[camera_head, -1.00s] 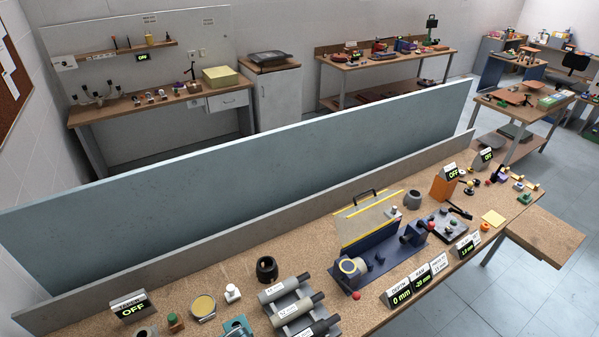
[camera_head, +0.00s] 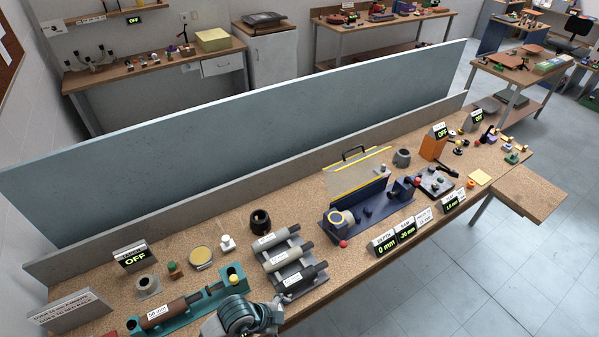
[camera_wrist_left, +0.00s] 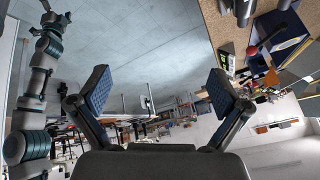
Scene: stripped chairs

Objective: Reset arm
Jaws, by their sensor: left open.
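My left gripper (camera_wrist_left: 158,90) is open in the left wrist view, with its two blue-padded fingers spread wide and nothing between them. Behind the gap I see floor and distant benches. A grey and teal arm of mine (camera_wrist_left: 32,110) stands along the left side of that view; its small far end near the top is too unclear to tell its finger state. In the head view, a rounded grey and teal part of my arm (camera_head: 240,316) shows at the bottom edge, in front of the bench. No gripper shows clearly in the head view.
The long workbench (camera_head: 220,267) carries a teal vise-like fixture (camera_head: 228,282) with a brown cylinder, a rack of grey cylinders (camera_head: 289,262), a blue machine (camera_head: 372,205) and several displays. A blue-grey partition (camera_head: 250,120) stands behind it. The floor (camera_head: 470,280) at right is clear.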

